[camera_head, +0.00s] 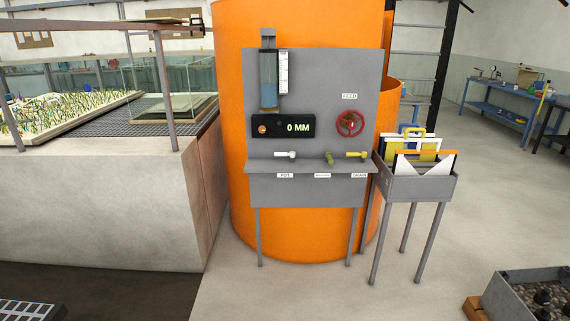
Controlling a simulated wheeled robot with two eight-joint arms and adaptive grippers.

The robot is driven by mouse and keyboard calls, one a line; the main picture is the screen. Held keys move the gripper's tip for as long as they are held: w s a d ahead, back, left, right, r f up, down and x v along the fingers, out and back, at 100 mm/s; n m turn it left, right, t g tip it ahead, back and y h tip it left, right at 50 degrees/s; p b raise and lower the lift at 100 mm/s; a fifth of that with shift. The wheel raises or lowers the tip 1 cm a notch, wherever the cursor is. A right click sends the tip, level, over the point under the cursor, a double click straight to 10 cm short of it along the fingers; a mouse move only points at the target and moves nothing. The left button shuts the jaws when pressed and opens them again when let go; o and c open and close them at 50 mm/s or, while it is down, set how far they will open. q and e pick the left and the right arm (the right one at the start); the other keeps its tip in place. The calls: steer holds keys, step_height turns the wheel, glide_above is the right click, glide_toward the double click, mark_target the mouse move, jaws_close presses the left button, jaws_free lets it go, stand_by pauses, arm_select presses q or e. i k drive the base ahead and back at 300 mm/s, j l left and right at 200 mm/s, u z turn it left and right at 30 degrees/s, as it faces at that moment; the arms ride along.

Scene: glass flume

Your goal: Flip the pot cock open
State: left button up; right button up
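The pot cock (285,154) is a small valve with a whitish handle lying sideways, on the shelf of a grey panel (310,95). A label reading POT (285,175) sits below it. To its right are an olive-green cock (329,158), its handle pointing differently, and a yellow cock (357,154) lying sideways above a label that seems to read DRAIN. A clear gauge cylinder (268,82) with bluish content stands above, over a black display (283,126) reading 0 MM. Neither of my grippers is in view.
A red handwheel (350,124) sits below a FEED label. The panel stands on legs before a large orange tank (237,200). A grey bin of boards (418,185) stands close on the right. A raised concrete block (100,210) is left. The floor in front is clear.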

mark_target(292, 154)
steer(key=i, duration=0.5)
steer(key=i+j, duration=0.8)
steer(key=i+j+z, duration=0.1)
steer(key=i+j, duration=0.65)
steer(key=j, duration=0.1)
